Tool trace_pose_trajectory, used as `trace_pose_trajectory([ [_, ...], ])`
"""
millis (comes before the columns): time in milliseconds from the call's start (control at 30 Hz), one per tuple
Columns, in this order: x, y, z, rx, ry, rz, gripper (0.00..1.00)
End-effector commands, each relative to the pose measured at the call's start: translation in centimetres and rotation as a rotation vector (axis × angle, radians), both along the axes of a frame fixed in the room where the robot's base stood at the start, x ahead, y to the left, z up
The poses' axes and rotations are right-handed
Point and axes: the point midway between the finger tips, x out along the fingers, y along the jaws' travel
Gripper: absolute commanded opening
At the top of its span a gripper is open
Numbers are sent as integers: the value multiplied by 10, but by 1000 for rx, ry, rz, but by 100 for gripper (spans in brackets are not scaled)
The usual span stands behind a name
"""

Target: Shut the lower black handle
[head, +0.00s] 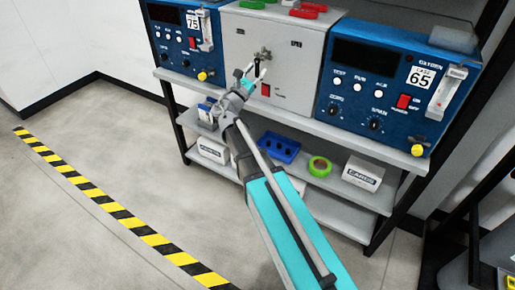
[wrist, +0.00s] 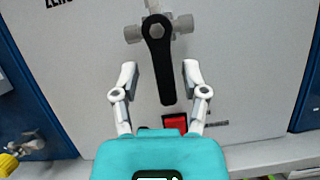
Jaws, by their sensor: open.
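A black lever handle (wrist: 160,62) hangs straight down from a metal valve (wrist: 157,30) on the front of a light grey cabinet. It is the only black handle I can make out. In the head view the valve (head: 263,54) is small, and the lever is hard to tell from my fingers. My gripper (wrist: 161,78) is open. In the wrist view its two fingers stand one on each side of the lever's lower part, with a gap on both sides. In the head view my gripper (head: 251,71) is in front of the cabinet, just below the valve.
A red switch (wrist: 175,123) is below the lever on the grey cabinet (head: 288,80). Blue analysers (head: 365,88) stand on both sides. The shelf below holds a blue tray (head: 279,148), green tape (head: 320,166) and white boxes. The floor at left is clear.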

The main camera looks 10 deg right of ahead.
Motion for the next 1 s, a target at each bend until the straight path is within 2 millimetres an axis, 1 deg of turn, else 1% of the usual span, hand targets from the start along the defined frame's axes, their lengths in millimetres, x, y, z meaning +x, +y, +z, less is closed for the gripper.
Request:
trace_pose_trajectory([
  [333,10,9,5,193,-192,1,57],
  [1000,21,20,20,575,-576,-2,57],
])
